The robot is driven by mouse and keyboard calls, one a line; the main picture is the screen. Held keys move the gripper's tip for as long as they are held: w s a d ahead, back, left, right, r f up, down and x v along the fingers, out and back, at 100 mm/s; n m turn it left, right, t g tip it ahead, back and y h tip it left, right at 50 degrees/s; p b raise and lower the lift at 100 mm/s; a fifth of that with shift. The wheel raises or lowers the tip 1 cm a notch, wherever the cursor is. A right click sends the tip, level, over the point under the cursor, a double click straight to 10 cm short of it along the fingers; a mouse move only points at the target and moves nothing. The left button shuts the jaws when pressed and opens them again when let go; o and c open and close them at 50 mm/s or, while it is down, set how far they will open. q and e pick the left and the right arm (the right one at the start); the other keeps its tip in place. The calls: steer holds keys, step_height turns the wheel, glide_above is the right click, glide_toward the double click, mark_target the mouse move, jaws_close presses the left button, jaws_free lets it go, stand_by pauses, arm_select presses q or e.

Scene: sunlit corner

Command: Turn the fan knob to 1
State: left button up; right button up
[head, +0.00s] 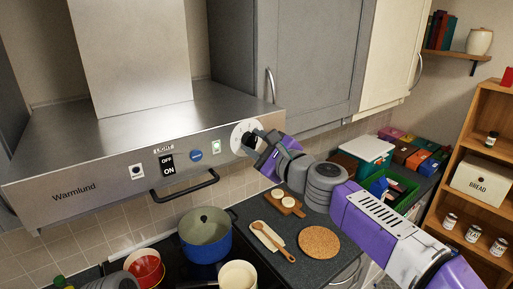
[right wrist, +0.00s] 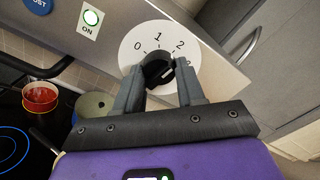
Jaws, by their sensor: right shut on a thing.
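The fan knob (right wrist: 157,68) is black and sits on a round white dial (right wrist: 136,48) at the right end of the hood's front panel. The dial shows 0, 1 and 2, and another figure partly hidden by a finger. A small pale mark shows on the knob's lower right; I cannot tell surely which number it points to. My right gripper (right wrist: 160,86) is shut on the knob, one finger on each side. In the head view the dial (head: 238,133) is partly covered by my right gripper (head: 257,142).
The steel hood (head: 70,165) has a light switch (head: 167,163), a blue button (head: 195,155), a lit green indicator (head: 216,146) and a black handle bar (head: 186,189). Below are a blue pot (head: 205,245) and a red pot (head: 146,268). Grey cupboards (head: 310,60) stand close at the right.

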steer(key=n+b, duration=0.1)
steer(key=n, duration=0.3)
steer(key=shift+n, duration=0.3)
steer(key=n+b, duration=0.1)
steer(key=n, duration=0.3)
steer(key=shift+n, duration=0.3)
steer(key=o, duration=1)
steer(key=shift+o, duration=0.2)
steer(key=b+v, duration=0.2)
steer(key=v, duration=0.5)
steer(key=shift+s+d, duration=0.2)
